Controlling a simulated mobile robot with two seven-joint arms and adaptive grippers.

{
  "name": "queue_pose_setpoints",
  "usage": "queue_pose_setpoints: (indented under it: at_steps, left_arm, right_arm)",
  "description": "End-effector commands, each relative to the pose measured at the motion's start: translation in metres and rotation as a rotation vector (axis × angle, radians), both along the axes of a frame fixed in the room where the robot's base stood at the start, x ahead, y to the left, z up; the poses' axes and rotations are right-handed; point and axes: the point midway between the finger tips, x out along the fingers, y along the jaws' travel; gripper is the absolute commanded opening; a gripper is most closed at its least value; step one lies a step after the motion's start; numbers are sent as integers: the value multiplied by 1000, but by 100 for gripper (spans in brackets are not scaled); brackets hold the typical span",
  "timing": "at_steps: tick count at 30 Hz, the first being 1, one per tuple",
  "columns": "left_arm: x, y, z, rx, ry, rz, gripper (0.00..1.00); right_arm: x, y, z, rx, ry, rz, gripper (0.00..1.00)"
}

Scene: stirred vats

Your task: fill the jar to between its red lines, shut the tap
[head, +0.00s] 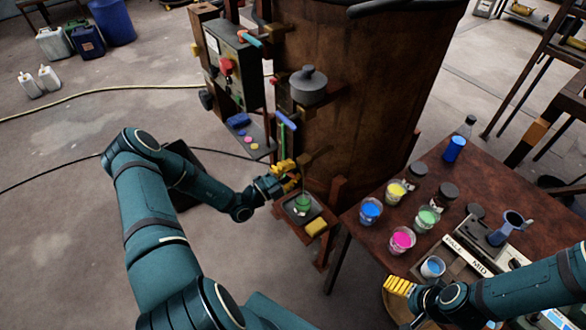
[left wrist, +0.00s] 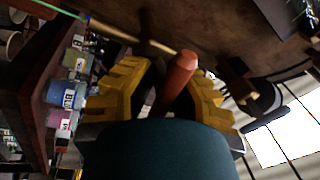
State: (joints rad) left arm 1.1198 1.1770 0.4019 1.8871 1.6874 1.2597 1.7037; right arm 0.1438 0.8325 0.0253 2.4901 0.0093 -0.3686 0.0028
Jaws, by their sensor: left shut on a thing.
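My left gripper (head: 287,176) is at the front of the rusty vat (head: 370,90), shut on the orange-red tap handle (left wrist: 178,78), which shows between its yellow fingers in the left wrist view. The jar (head: 303,203) stands on a small shelf (head: 291,216) just below and right of that gripper. Green liquid shows in the jar, and a thin line like a stream comes down into it. Its red lines are too small to make out. My right gripper (head: 400,287) is by the table's near left edge; whether it is open or shut is unclear.
A yellow sponge-like block (head: 316,227) lies beside the jar. The table (head: 482,165) at the right holds cups of blue, yellow, pink and green, dark-lidded jars and a scale-like device (head: 475,243). A control box (head: 233,68) is on the vat's left. Floor at left is mostly clear.

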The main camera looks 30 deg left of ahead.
Motion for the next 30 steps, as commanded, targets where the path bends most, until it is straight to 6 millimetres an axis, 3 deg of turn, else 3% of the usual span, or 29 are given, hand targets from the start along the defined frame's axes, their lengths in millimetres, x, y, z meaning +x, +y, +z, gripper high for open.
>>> queue_pose_setpoints:
  at_steps: [15,30]
  left_arm:
    - [2,0,6,315,-149,1,0]
    - [2,-3,6,388,-182,-4,0]
  right_arm:
    - [0,0,6,1,0,0,85]
    - [0,0,7,1,0,0,85]
